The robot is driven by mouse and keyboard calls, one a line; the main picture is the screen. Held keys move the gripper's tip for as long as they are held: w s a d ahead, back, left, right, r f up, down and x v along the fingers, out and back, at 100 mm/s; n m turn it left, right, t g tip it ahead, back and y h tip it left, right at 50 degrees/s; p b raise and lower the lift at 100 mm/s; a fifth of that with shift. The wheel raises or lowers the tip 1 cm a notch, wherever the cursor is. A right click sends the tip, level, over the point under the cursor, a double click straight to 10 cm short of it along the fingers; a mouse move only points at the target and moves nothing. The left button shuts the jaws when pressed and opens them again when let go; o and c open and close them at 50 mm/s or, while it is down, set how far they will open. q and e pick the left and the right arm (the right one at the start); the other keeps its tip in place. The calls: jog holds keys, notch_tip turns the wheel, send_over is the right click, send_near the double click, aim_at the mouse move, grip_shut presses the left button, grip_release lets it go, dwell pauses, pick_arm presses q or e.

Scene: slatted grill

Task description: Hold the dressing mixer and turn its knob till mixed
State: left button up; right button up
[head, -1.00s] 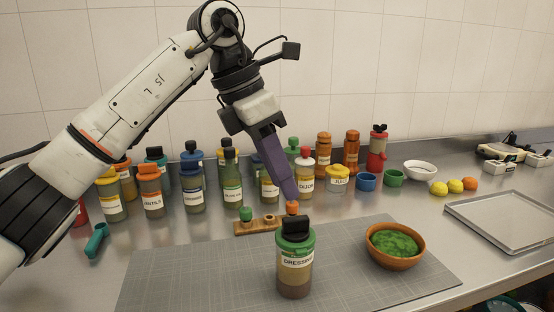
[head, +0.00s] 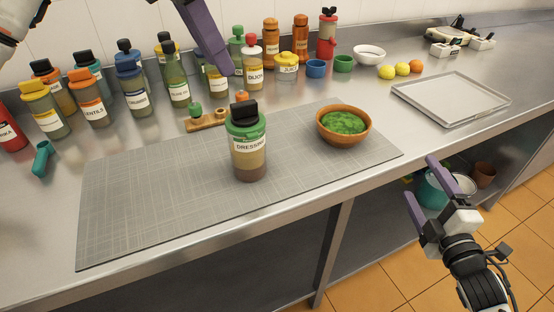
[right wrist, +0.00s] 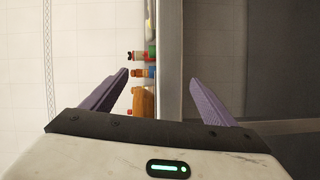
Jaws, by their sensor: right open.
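The dressing mixer (head: 249,160) stands upright on the grey cutting mat (head: 130,215). It has a green lid with a black knob (head: 244,112) on top and a label reading DRESSING. Its contents show a paler layer over a darker brown one. My left gripper (head: 222,70) is up and behind the mixer, apart from it. Only purple finger shows and its opening cannot be judged. My right gripper (head: 421,178) is open and empty, in front of the counter edge at right, well apart from the mixer. Its two spread fingers also show in the right wrist view (right wrist: 158,77).
A brown bowl of greens (head: 342,129) stands right of the mixer. A small wooden rack (head: 207,122) is behind it, and several labelled bottles (head: 131,85) line the back left. A metal tray (head: 450,98) lies at right. The mat's front left is clear.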

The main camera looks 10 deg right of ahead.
aim_at(264, 156)
jog(key=w+a+r+n+t+y, duration=0.1)
jog(key=w+r+n+t, duration=0.1)
jog(key=r+n, duration=0.3)
jog(key=w+a+r+n+t+y, duration=0.1)
jog(key=w+r+n, duration=0.2)
jog(key=r, duration=0.4)
jog(key=w+a+r+n+g+y, duration=0.1)
jog(key=w+a+n+g+y, duration=0.1)
jog(key=a+n+y, duration=1.2)
jog(key=a+f+n+g, duration=0.2)
jog(key=a+n, duration=0.1)
jog(key=a, duration=0.2)
jog(key=s+a+f+n+g, duration=0.1)
jog(key=a+f+n+g, duration=0.1)
jog(key=a, duration=0.3)
jog(key=s+a+f+n+g, duration=0.1)
jog(key=a+f+n+g, duration=0.1)
jog(key=a+n+g, duration=0.2)
jog(key=shift+s+a, duration=0.2)
jog(key=shift+a, duration=0.7)
jog(key=shift+w+a, duration=0.1)
jog(key=shift+a, duration=0.2)
jog(key=x, duration=0.9)
jog(key=shift+w+a+f, duration=0.15)
jog(key=shift+w+a, duration=0.05)
jog(key=shift+a, duration=0.1)
